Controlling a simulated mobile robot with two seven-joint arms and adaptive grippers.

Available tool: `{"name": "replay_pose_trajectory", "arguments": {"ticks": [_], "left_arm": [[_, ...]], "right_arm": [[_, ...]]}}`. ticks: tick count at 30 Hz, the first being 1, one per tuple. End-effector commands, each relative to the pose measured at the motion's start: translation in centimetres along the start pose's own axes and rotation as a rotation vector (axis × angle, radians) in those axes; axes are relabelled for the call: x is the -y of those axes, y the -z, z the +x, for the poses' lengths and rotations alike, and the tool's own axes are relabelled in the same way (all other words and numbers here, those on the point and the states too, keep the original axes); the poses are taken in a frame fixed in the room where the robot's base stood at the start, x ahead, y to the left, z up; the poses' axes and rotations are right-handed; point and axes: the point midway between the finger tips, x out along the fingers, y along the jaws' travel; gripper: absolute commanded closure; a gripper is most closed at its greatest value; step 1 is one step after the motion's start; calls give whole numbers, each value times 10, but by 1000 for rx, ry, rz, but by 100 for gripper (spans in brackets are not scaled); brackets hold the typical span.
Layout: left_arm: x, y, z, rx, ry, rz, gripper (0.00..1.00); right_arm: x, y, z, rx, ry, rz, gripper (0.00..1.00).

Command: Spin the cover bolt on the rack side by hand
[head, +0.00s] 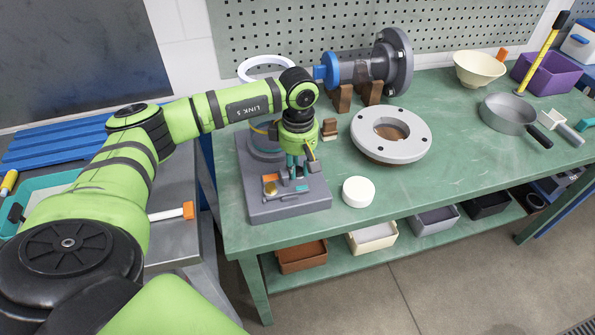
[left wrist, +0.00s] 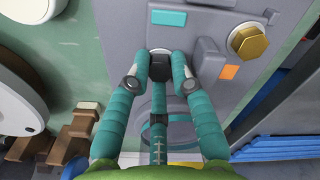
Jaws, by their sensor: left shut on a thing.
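A grey fixture block (head: 290,208) stands at the left end of the green bench. A brass hex bolt (left wrist: 248,40) sits on it, apart from the fingers; it shows small in the head view (head: 270,188). My left gripper (head: 297,175) points down at the block. My right gripper is not in view.
An orange patch (left wrist: 229,72) and a teal patch (left wrist: 168,18) lie on the block near the fingers. A white round lid (head: 358,191) and a grey flange ring (head: 391,134) lie to the right. The bench front between lid and pan (head: 508,114) is clear.

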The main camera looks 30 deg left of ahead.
Motion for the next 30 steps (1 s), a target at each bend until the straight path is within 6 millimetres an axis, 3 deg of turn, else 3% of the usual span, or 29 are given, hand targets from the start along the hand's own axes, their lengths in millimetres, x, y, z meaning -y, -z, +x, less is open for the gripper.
{"name": "replay_pose_trajectory", "arguments": {"ticks": [5,15,25,30], "left_arm": [[1,-1,3,1,6,24,100],[2,-1,3,2,6,239,100],[2,-1,3,2,6,255,100],[1,-1,5,2,5,374,100]], "right_arm": [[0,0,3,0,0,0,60],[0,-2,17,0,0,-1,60],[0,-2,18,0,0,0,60],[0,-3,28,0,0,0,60]]}}
